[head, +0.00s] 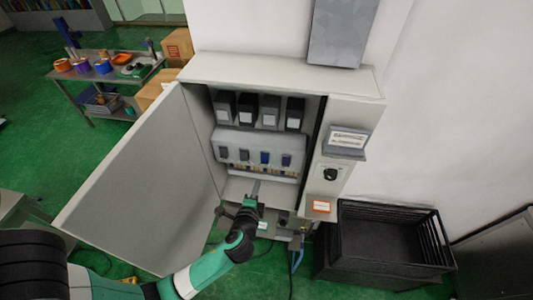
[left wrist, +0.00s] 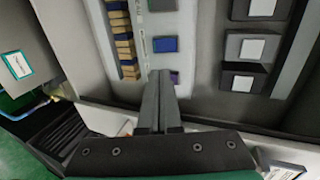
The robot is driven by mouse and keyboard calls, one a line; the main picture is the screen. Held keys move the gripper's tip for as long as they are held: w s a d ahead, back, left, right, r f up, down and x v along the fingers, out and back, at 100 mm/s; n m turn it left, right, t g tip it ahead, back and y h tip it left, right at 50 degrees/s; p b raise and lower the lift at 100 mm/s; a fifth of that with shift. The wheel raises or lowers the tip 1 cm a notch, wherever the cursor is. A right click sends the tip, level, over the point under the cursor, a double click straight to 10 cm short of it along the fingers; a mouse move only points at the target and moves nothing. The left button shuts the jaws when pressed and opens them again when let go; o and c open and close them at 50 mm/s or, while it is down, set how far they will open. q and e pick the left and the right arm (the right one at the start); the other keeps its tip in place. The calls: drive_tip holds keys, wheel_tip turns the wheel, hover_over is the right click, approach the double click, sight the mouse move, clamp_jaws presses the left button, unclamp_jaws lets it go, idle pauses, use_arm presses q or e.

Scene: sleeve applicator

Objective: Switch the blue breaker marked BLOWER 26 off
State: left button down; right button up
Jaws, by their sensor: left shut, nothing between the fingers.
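The open cabinet holds a row of small breakers. My right gripper is out of view.
The cabinet door (head: 145,185) stands open at the left. Larger black blocks (head: 270,110) sit above the breakers. A side panel with a black knob (head: 330,174) is at the right. A black crate (head: 385,240) stands on the floor at lower right.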

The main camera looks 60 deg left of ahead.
use_arm(q)
drive_tip(key=b, duration=0.2)
approach(265, 161)
drive_tip(key=x, duration=0.7)
drive_tip(key=shift+d, duration=0.1)
drive_tip(key=shift+w+f+b, duration=0.1)
drive_tip(key=shift+f+b, duration=0.4)
drive_tip(key=shift+b, duration=0.65)
drive_tip(key=shift+r, duration=0.45)
